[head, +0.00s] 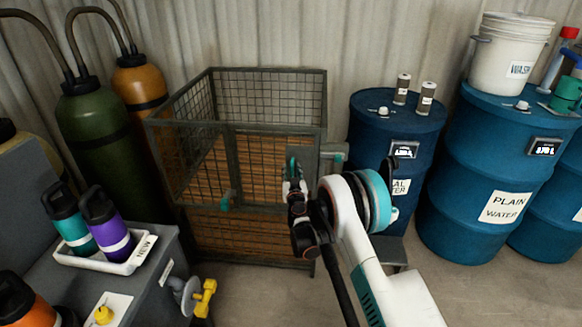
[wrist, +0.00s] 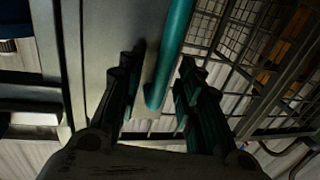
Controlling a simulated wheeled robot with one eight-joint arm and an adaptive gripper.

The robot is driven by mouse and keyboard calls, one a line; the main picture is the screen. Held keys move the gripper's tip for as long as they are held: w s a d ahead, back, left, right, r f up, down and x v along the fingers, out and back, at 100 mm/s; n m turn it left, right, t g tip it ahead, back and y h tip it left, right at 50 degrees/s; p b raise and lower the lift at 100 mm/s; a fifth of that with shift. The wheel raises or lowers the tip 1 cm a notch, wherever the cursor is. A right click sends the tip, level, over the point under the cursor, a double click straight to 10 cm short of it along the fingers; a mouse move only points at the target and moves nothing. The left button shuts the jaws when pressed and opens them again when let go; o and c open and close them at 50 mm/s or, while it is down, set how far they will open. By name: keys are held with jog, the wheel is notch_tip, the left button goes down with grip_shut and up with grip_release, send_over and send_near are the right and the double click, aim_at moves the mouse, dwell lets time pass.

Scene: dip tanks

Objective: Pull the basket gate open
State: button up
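The basket (head: 265,75) is a wire-mesh cage with a dark metal frame in the middle of the head view. Its mesh gate (head: 255,160) appears closed at the front. My gripper (head: 294,172) is in front of the gate's right side and hides part of it. In the wrist view a teal bar handle (wrist: 173,50) on a grey plate (wrist: 105,45) extends between the two fingertips of my gripper (wrist: 155,82). Gaps show on both sides of the bar, so the gripper is open and not clamped on it. Whether a finger touches the bar is unclear.
Blue drums (head: 395,135) stand to the right of the basket. Green (head: 95,140) and orange (head: 140,85) cylinders stand to the left. A grey bench with a bottle tray (head: 125,265) and a yellow valve (head: 203,297) is at front left. Some floor (head: 260,295) is clear in front.

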jog(key=shift+w, duration=0.3)
jog(key=shift+c, duration=0.4)
grip_shut()
jog(key=shift+s, duration=0.1)
